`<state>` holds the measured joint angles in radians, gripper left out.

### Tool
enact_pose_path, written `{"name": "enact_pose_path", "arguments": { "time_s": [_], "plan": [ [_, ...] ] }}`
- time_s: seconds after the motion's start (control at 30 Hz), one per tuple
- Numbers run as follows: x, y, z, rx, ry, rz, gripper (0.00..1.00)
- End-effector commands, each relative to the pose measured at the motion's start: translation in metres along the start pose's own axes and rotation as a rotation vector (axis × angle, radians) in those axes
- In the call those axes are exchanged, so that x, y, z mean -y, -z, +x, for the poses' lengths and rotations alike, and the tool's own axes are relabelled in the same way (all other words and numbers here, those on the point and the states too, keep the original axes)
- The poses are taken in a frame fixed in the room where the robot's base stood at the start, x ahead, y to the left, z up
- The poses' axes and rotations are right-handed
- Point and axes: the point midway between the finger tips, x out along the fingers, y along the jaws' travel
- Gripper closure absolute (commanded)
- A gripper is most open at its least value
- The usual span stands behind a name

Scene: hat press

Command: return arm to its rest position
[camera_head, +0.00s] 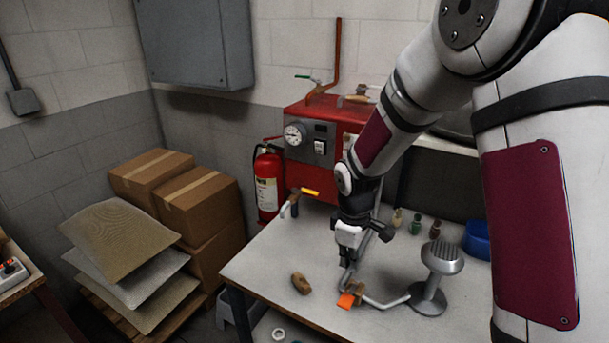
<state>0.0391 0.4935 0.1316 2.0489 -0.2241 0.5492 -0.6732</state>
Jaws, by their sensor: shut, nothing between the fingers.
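My arm (375,140) reaches down from the upper right to the white table (285,252). My gripper (346,268) points downward over the table, shut and empty. Its tips are just above or beside a bent metal rod (388,303) with an orange piece (346,301) at its end; I cannot tell whether they touch. A silver stand (442,260) with a ribbed round head is to the right of the gripper. A brown wooden piece (301,283) lies on the table to the left.
A red machine (308,179) with a gauge stands behind the table, with a tap (296,200) jutting from its front. Small bottles (415,224) and a blue container (477,239) are at the back right. A fire extinguisher (266,183), cartons (197,203) and stacked sacks (122,240) stand left.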

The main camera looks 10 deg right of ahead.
Motion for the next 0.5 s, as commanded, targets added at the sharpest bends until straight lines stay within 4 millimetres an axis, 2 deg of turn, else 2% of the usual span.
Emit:
{"name": "enact_pose_path", "arguments": {
  "time_s": [0.17,0.27,0.5],
  "plan": [
    [0.001,-0.009,-0.041,-0.02,-0.04,0.08,1.0],
    [0.006,-0.021,-0.078,-0.04,-0.074,0.161,1.0],
    [0.032,-0.054,-0.156,-0.109,-0.136,0.374,1.0]
  ]
}}
